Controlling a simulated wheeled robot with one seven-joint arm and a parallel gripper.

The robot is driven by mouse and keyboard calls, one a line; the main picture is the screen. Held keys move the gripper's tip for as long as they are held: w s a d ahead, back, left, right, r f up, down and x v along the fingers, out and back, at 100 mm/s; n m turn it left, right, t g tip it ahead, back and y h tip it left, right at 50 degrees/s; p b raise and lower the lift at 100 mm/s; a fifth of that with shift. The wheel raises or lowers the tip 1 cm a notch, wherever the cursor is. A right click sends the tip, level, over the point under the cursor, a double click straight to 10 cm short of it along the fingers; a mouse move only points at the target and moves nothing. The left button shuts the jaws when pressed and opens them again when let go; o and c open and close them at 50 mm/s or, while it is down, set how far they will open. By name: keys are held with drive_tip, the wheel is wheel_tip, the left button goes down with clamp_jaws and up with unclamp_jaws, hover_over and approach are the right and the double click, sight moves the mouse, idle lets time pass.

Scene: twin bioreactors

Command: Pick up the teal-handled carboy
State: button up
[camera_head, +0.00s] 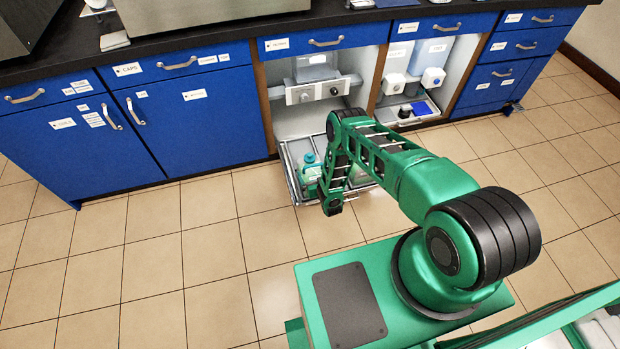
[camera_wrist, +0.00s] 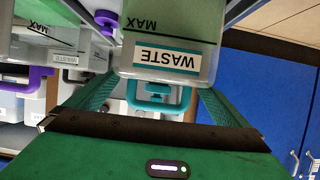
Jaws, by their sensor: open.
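The teal-handled carboy (camera_wrist: 165,28) fills the upper middle of the wrist view. It has a WASTE label edged in teal, a MAX line and greenish contents. Its teal handle (camera_wrist: 154,95) faces my gripper (camera_wrist: 156,84). The two green fingers are spread apart, one on each side of the handle, and I see no contact. Whether the fingertips reach past the handle is unclear. In the head view, the carboy (camera_head: 309,180) stands in the pulled-out tray, left of my arm, which hides part of the tray.
A second WASTE carboy (camera_wrist: 65,45) stands close by at left in the wrist view, near a purple handle (camera_wrist: 36,79). The tray (camera_head: 293,188) extends from the open cabinet. Blue cabinet doors (camera_head: 196,105) flank it. Tiled floor (camera_head: 220,235) in front is clear.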

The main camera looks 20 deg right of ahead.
drive_tip(key=shift+x, duration=1.95)
drive_tip(key=shift+a, duration=0.1)
drive_tip(key=c, duration=1.4)
drive_tip(key=shift+w, duration=0.1)
drive_tip(key=c, duration=0.4)
drive_tip(key=shift+o, duration=0.2)
